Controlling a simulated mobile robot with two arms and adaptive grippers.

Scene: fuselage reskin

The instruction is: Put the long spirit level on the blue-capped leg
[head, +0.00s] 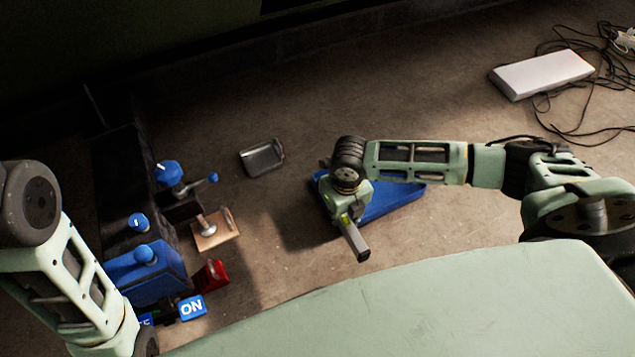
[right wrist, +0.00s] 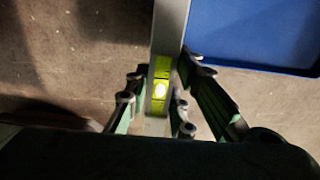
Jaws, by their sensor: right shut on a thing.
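My right gripper (head: 346,210) is shut on the long spirit level (head: 356,241), a grey bar with yellow-green vials. The level points down and right in the head view, over bare floor beside the blue tray. In the right wrist view the level (right wrist: 171,28) runs between the fingers (right wrist: 157,98), with a bright vial between them. A blue cap (head: 168,172) tops dark hardware at the left, near a metal foot (head: 206,226) on a small wooden board. I cannot tell for sure which cap belongs to the leg. My left arm shows; its gripper does not.
A blue tray (head: 396,205) lies under my right arm. A small grey tray (head: 262,158) is on the floor between the leg area and my right gripper. A blue block (head: 150,276), a red part (head: 211,275) and an ON sign (head: 192,307) stand at lower left. Cables lie upper right.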

